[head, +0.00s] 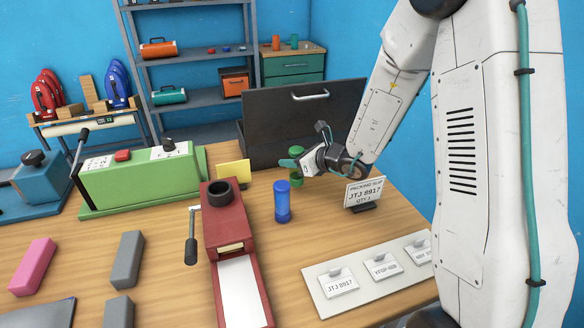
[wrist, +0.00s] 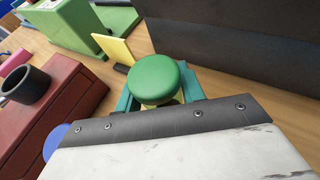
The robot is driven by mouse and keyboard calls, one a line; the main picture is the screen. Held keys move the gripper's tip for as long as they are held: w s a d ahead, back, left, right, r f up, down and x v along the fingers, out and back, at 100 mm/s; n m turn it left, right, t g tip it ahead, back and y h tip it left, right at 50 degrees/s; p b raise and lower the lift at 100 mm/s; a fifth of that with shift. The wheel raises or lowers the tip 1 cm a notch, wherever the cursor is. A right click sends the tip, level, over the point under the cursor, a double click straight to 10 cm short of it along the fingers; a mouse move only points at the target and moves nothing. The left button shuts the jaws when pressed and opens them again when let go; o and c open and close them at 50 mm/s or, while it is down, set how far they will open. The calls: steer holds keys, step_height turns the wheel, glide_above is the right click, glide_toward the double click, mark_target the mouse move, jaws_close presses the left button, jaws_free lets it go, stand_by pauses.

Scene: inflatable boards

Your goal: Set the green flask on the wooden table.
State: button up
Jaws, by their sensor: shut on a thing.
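The green flask (head: 297,181) is upright behind the blue flask, with my gripper (head: 293,164) shut around its middle. Its round green lid (wrist: 155,80) fills the middle of the wrist view, between the teal jaws (wrist: 158,98). The flask is over the wooden table (head: 330,220); I cannot tell whether its base touches the wood. The gripper hides part of its body.
A blue flask (head: 282,202) stands just in front. A dark open case (head: 300,125) is behind, a yellow card (head: 233,173) and red press (head: 235,235) to the left, and a packing slip stand (head: 364,193) to the right. Bare wood lies between.

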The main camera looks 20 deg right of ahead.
steer(key=shift+f, duration=1.5)
steer(key=o, duration=1.1)
steer(key=shift+f, duration=0.1)
steer(key=shift+c, duration=0.2)
